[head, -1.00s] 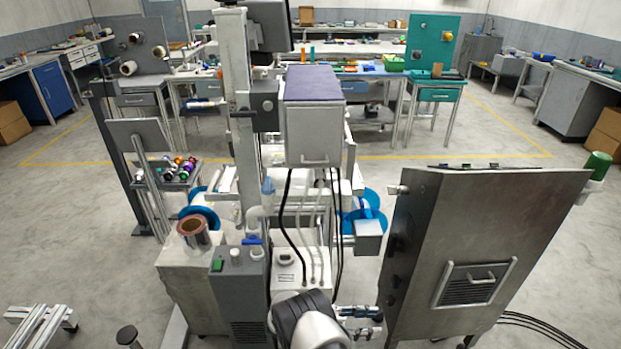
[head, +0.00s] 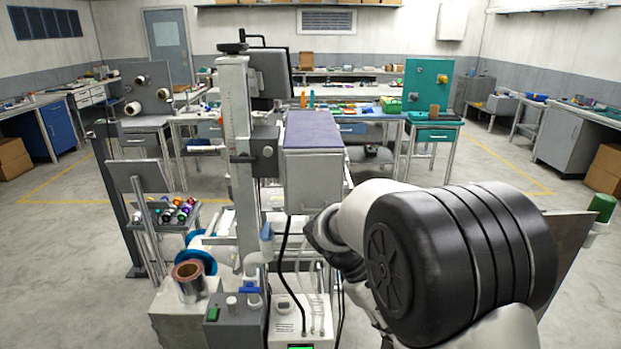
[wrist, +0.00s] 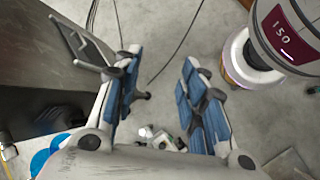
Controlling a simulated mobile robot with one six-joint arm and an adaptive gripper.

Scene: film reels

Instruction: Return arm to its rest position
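My gripper (wrist: 160,65) shows in the wrist view with its two blue-padded fingers spread apart. There is nothing between them; bare grey floor shows through the gap. My arm fills the lower right of the head view, raised and folded, with a large black joint nearest the camera.
A machine with a grey box (head: 314,180) stands just left of my arm. A brown film roll (head: 190,277) sits left of it, near a blue reel (head: 203,262). A metal cabinet (wrist: 40,65) stands beside my gripper. A green-topped cylinder (head: 601,208) is at far right.

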